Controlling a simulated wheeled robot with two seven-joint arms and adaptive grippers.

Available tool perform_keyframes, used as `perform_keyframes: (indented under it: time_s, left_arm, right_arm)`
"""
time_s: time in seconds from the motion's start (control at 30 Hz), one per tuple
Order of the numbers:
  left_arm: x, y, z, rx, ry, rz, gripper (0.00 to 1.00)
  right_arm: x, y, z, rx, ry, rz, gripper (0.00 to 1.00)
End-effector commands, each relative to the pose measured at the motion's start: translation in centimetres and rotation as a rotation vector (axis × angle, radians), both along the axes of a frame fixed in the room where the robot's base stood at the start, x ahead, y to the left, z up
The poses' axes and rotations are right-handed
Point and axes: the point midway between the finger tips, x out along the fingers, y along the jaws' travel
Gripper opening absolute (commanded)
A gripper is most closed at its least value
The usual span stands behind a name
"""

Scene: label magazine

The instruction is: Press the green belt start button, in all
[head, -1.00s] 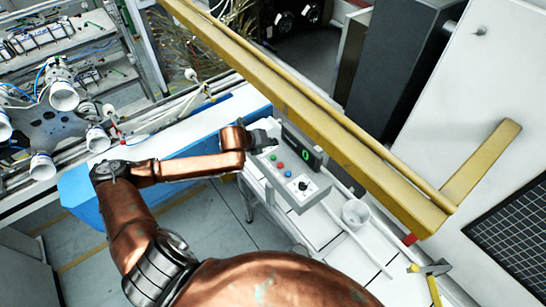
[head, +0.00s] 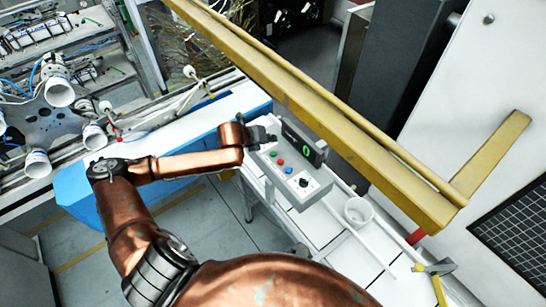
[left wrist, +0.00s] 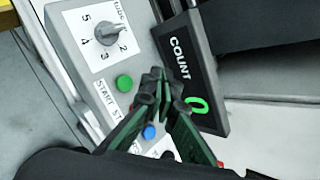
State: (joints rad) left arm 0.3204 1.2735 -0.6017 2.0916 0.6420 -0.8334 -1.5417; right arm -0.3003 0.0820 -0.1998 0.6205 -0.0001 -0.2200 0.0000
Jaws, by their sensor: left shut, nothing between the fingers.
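The green start button (head: 273,154) sits on the sloped grey control box, in line with a red and a blue button. In the left wrist view the green button (left wrist: 124,83) is fully visible beside the START label. My left gripper (head: 267,138) is over the upper end of the box in the head view. In the wrist view its fingertips (left wrist: 160,82) are shut, with nothing between them, to the right of the green button. Whether they touch the box cannot be told. The fingers hide the area between the green and blue buttons. My right gripper is out of view.
The count display (left wrist: 197,104) reads 0 and stands up along the box's edge. A numbered selector knob (left wrist: 108,33) is beside the green button. A yellow beam (head: 320,115) runs past the box.

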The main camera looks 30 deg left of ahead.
Motion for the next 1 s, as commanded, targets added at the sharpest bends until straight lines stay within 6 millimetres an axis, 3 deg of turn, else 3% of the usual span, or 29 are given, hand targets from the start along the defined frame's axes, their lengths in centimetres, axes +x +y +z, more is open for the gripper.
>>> perform_keyframes:
  time_s: [0.03, 0.23, 0.5, 1.0]
  left_arm:
    - [0.0, 0.0, -1.3, -0.001, 0.001, 0.0, 0.0]
    - [-0.1, 0.0, -3.7, 0.0, 0.003, 0.001, 0.0]
    - [0.0, 0.1, -5.4, 0.0, 0.001, 0.001, 0.0]
    - [0.0, 0.1, -5.5, 0.0, 0.0, 0.002, 0.0]
  right_arm:
    - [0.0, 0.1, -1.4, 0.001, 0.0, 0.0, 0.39]
    - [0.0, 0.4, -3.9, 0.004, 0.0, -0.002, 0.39]
    - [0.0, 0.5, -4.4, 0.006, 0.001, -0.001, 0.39]
    - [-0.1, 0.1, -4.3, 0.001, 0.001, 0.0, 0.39]
